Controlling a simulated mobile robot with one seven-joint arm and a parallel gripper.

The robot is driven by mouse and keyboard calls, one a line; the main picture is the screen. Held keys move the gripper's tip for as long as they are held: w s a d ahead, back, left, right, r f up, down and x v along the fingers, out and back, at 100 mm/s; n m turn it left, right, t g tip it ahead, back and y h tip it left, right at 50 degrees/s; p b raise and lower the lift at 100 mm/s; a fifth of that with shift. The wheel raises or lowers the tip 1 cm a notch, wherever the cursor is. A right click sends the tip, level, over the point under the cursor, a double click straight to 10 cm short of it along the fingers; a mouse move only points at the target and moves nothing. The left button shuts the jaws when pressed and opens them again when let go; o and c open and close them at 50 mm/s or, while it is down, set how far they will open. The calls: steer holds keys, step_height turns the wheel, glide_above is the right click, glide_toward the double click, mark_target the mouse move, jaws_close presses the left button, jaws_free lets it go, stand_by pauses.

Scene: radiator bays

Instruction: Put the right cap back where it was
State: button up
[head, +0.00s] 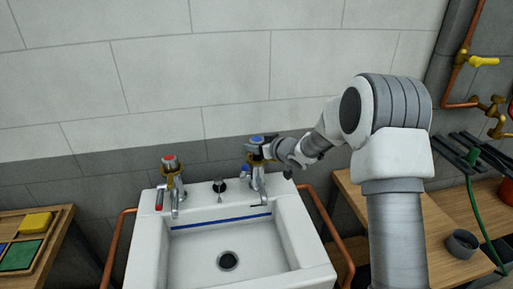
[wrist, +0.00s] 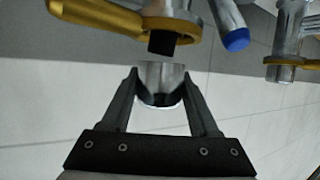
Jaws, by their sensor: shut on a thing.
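My gripper (head: 257,145) is at the top of the right tap (head: 258,181). It is shut on the right cap (head: 257,139), a short chrome cap with a blue mark on top. In the wrist view both fingers (wrist: 160,88) clasp the sides of the cap (wrist: 160,76). The cap's open rim faces the tap's black square stem (wrist: 162,42), which stands out of a brass-yellow collar (wrist: 178,26). A small gap shows between rim and stem, and the two look roughly in line. The cap appears off the stem.
The right tap's blue-tipped lever (wrist: 236,39) is close beside the stem. The left tap (head: 174,186), with a red-marked top and red lever, stands across the white sink (head: 150,250). A black-topped fitting (head: 219,186) sits between them. The tiled wall (head: 150,80) is close behind.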

steer(key=shift+f, duration=0.35)
steer(key=shift+f+b, duration=0.45)
steer(key=shift+f, duration=0.1)
steer(key=o, duration=1.4)
steer(key=shift+r, duration=0.1)
steer(key=shift+r, duration=0.2)
steer(key=v, duration=0.4)
steer(key=p+v, duration=0.1)
steer(key=v, duration=0.7)
steer(key=shift+d+r, duration=0.1)
steer(key=shift+r, duration=0.3)
